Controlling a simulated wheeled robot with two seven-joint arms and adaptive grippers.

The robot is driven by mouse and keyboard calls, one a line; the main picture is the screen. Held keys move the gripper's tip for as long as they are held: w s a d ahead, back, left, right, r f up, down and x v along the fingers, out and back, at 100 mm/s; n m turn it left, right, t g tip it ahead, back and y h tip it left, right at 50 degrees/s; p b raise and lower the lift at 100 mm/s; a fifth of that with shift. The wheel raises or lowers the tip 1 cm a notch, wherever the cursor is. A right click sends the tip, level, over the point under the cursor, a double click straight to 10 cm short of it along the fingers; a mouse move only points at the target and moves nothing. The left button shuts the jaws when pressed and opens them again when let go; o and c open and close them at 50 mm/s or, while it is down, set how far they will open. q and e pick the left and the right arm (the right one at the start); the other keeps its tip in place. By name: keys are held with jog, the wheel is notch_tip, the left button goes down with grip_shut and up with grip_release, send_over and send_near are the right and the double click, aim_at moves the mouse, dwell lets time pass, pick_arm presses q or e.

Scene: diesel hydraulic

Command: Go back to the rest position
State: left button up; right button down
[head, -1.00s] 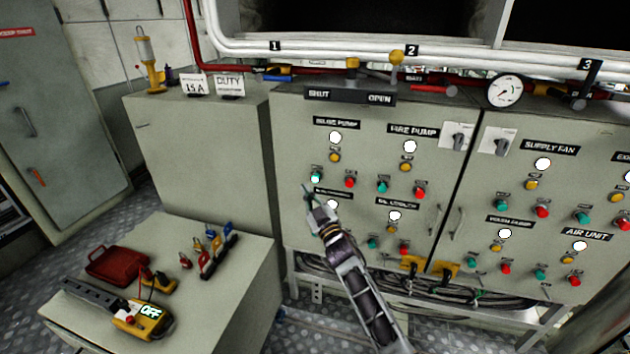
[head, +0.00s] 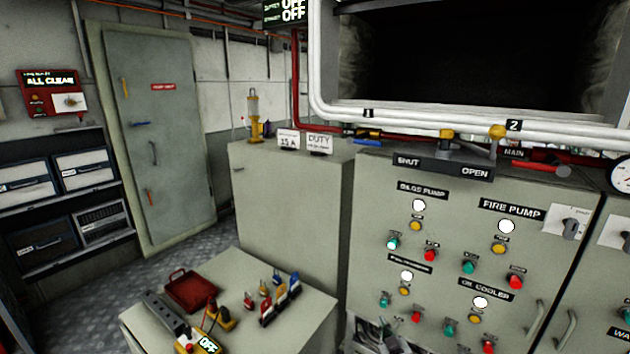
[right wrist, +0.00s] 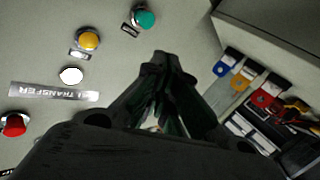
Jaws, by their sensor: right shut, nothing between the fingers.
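My right gripper (head: 378,330) shows at the bottom edge of the head view, in front of the lower left part of the grey control panel (head: 400,255). It is partly cut off by the frame. In the right wrist view its fingers (right wrist: 165,65) are shut together with nothing between them, and the panel face with buttons lies behind them. The fingers look clear of the buttons, though the exact gap cannot be told. My left gripper is not in view.
A low grey cabinet (head: 290,318) at the bottom left carries a red case (head: 191,290), a yellow meter (head: 190,342) and several coloured padlocks. A taller grey cabinet (head: 285,210) stands behind it. A closed grey door (head: 160,150) and floor lie at left.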

jog(key=s+d+f+m+g+h, duration=0.1)
jog(key=s+f+g, duration=0.3)
jog(key=s+f, duration=0.7)
jog(key=s+d+f+m+g, duration=0.1)
jog(key=s+f+g, duration=0.2)
jog(key=s+f, duration=0.8)
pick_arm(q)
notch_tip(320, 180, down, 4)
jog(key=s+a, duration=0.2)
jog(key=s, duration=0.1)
pick_arm(e)
jog(key=s+f+g, duration=0.6)
jog(key=s+f, duration=1.2)
jog(key=s, duration=0.3)
pick_arm(q)
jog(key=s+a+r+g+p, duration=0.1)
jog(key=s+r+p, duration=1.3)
jog(key=p, duration=1.1)
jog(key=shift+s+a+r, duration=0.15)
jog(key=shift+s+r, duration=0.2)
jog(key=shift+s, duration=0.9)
pick_arm(e)
jog(key=s+d+r+g, duration=0.2)
jog(key=s+r, duration=1.3)
jog(key=s, duration=0.1)
jog(key=shift+s+r, duration=0.2)
jog(key=shift+r, duration=0.15)
